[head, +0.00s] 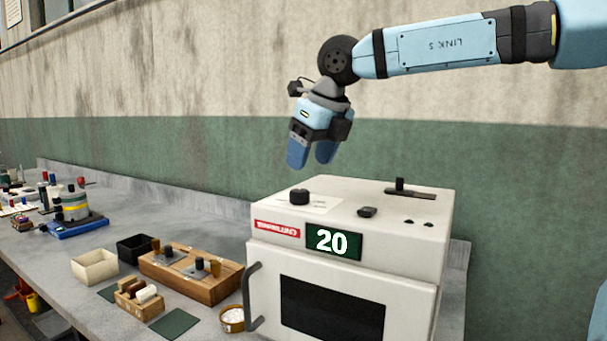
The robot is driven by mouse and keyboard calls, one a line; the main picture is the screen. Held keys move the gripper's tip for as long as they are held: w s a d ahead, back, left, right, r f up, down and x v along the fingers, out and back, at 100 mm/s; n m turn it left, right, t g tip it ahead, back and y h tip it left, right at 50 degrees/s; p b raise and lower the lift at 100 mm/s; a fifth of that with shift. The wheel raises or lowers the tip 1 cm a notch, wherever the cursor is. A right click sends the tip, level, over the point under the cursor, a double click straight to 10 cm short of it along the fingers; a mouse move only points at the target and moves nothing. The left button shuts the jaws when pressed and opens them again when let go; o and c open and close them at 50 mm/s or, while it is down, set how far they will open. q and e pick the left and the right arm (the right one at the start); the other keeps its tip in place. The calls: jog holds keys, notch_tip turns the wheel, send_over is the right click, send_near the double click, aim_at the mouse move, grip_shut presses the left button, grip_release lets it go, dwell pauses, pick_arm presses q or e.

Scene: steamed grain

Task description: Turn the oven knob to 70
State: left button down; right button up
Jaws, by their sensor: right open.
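The white oven (345,260) stands on the grey bench, with its dark door window facing me. Its round black knob (299,196) sits on the top panel at the left. The green display (333,242) on the oven's front reads 20. My right gripper (312,155) is open and empty, pointing down above the knob and apart from it. Its two blue fingers are a little to the right of the knob in the picture. My left gripper is out of view.
A black slider (401,186) and a small dark button (367,212) are on the oven top. The door handle (253,300) sticks out at the left. A wooden block (190,275), a white box (95,267) and a small bowl (232,319) stand left of the oven.

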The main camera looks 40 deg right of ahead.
pick_arm(q)
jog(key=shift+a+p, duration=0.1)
jog(key=shift+p, duration=0.4)
pick_arm(e)
jog(key=v, duration=0.7)
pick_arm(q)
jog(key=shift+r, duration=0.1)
